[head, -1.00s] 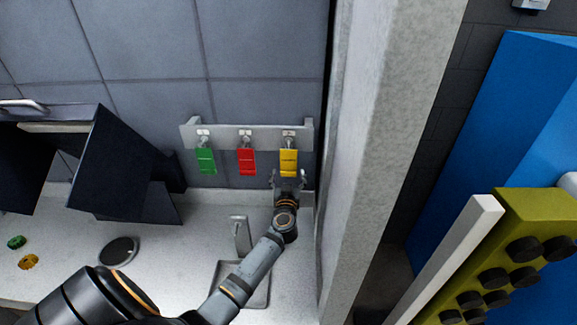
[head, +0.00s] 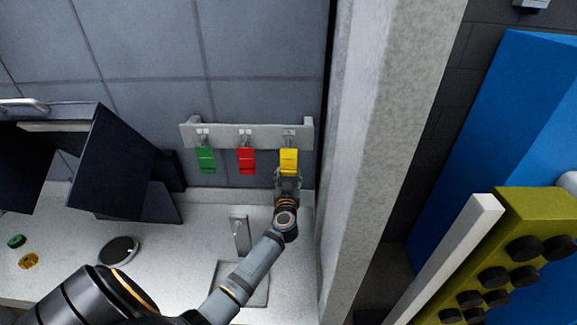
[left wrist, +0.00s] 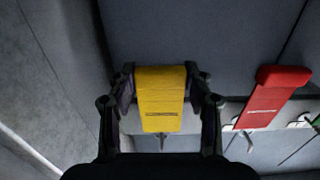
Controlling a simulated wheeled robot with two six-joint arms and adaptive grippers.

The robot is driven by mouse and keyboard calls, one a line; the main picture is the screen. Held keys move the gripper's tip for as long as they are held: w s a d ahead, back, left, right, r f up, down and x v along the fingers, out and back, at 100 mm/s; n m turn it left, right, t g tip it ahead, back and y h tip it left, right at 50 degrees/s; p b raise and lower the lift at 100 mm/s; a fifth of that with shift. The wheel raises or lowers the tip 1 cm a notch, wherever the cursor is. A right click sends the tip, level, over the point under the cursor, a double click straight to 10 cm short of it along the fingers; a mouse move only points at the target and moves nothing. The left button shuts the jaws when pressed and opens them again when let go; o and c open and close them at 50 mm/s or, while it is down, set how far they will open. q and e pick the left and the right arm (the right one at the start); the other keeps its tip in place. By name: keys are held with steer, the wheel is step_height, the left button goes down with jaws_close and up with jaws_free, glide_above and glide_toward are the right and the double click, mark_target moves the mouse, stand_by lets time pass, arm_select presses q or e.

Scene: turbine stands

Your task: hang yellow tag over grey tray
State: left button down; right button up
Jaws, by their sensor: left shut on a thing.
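The yellow tag (head: 289,160) hangs from the rightmost hook of a grey wall rack. It also fills the middle of the left wrist view (left wrist: 160,98). My left gripper (head: 288,175) is at the tag's lower end, shut on it, with one finger along each side edge. The grey tray (head: 258,293) lies on the counter below, partly hidden by my left arm. A small grey stand with a hook (head: 240,236) is just behind the tray. My right gripper is not in view.
A red tag (head: 246,161) and a green tag (head: 205,160) hang to the left on the same rack (head: 266,133). A pale pillar (head: 390,150) rises close on the right. A dark angled screen (head: 122,165) stands at left.

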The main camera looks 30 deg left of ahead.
arm_select(q)
steer(key=shift+s+d, duration=0.15)
steer(key=shift+s, duration=0.05)
steer(key=shift+s+d, duration=0.15)
steer(key=shift+s, duration=0.15)
steer(key=shift+s+d+f, duration=0.1)
steer(key=shift+s+d, duration=0.2)
steer(key=shift+s, duration=0.1)
steer(key=shift+v, duration=0.9)
steer(key=shift+a, duration=0.1)
